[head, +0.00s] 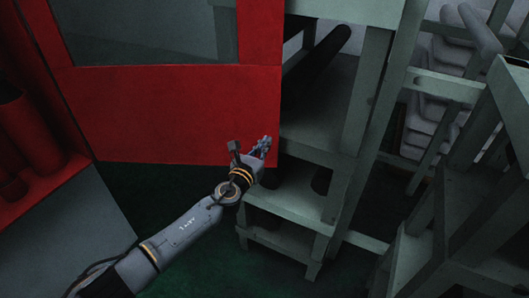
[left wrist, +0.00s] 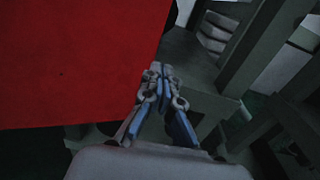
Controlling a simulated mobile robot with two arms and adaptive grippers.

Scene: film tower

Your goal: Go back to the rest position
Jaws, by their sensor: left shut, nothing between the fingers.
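My left gripper (head: 265,147) is shut and empty, at the end of my left arm reaching up from the bottom left in the head view. It is at the lower right corner of a red door panel (head: 180,112) with a window. I cannot tell whether it touches the panel. In the left wrist view the closed fingers (left wrist: 160,85) lie beside the edge of the red panel (left wrist: 75,60). My right gripper is in neither view.
A grey-green frame with shelves (head: 315,120) stands just right of the gripper, with a low step (head: 285,207) below it. A dark cylinder (head: 320,55) lies on the shelf. More posts (head: 470,150) stand at right. Red shelving with cylinders (head: 20,130) is at left. Dark green floor lies below.

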